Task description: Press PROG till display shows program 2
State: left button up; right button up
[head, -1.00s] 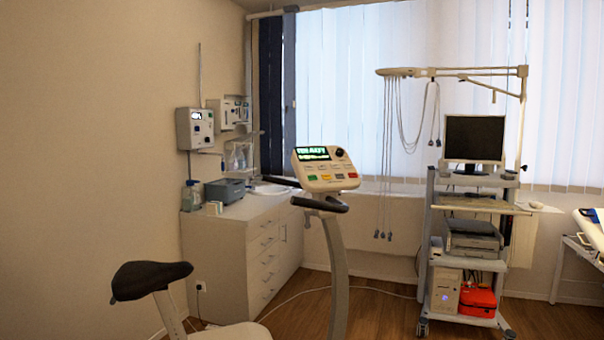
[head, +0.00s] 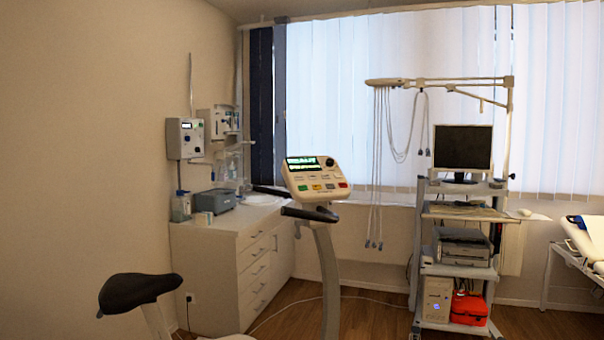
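The exercise bike's console (head: 316,179) stands near the middle of the head view, on a light curved column (head: 327,265) with dark handlebars. Its display (head: 304,163) is lit with green-white text, too small to read. The button labels are too small to read, so I cannot tell which is PROG. Neither of my grippers is in view.
The bike's black saddle (head: 139,291) is at the lower left. A white drawer cabinet (head: 240,262) stands behind the bike by the wall. A cart (head: 428,250) with a monitor (head: 462,148) is at the right. Wooden floor (head: 380,312) shows between the bike and the cart.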

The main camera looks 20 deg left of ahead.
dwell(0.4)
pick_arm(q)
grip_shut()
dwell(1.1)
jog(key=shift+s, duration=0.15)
